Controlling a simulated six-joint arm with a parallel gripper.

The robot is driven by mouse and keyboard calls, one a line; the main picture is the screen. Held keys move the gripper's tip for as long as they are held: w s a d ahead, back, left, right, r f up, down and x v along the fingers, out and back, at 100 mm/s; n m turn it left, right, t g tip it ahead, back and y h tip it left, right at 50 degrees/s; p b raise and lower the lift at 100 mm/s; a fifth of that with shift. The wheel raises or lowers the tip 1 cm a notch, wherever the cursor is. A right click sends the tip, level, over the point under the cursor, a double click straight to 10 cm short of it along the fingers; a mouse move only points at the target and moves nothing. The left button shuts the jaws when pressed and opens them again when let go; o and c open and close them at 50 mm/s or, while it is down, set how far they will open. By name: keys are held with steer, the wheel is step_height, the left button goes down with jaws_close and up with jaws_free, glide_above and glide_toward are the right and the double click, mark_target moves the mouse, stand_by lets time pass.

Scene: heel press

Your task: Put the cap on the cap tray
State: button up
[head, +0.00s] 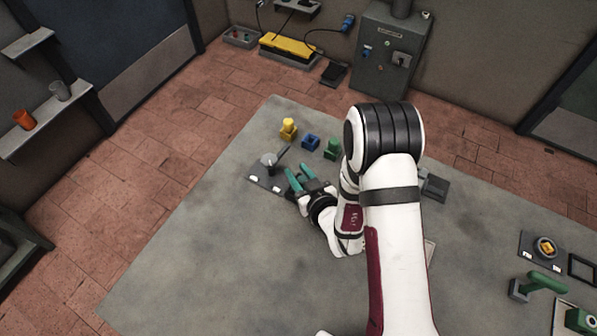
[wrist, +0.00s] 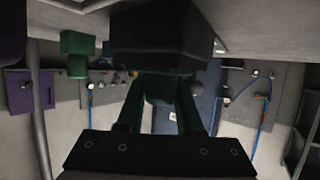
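My gripper (head: 297,169) has two green fingers that stand apart, with nothing clearly held between them in the head view. It is over the table's back left, just right of a dark plate (head: 259,181) with white labels and a round grey piece with a lever (head: 268,160). In the wrist view the fingers (wrist: 158,98) are also apart, and a large dark block (wrist: 160,40) covers their far ends. I cannot tell which thing is the cap or the cap tray. A yellow piece (head: 545,246) sits on a dark labelled plate (head: 528,242) at the right.
A yellow piece (head: 288,126), a blue block (head: 310,142) and a green block (head: 332,148) stand at the back. A dark box (head: 436,188) is right of my arm. A green handle (head: 545,282) and a square frame (head: 573,274) are at the right. The front left table is clear.

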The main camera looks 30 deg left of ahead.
steer(key=o, duration=0.4)
steer(key=shift+s+d, duration=0.2)
steer(key=shift+d, duration=0.1)
steer(key=shift+o, duration=0.5)
steer(key=v, duration=0.6)
steer(key=shift+s+d+r, duration=0.1)
steer(key=shift+s+d, duration=0.1)
steer(key=shift+d, duration=0.1)
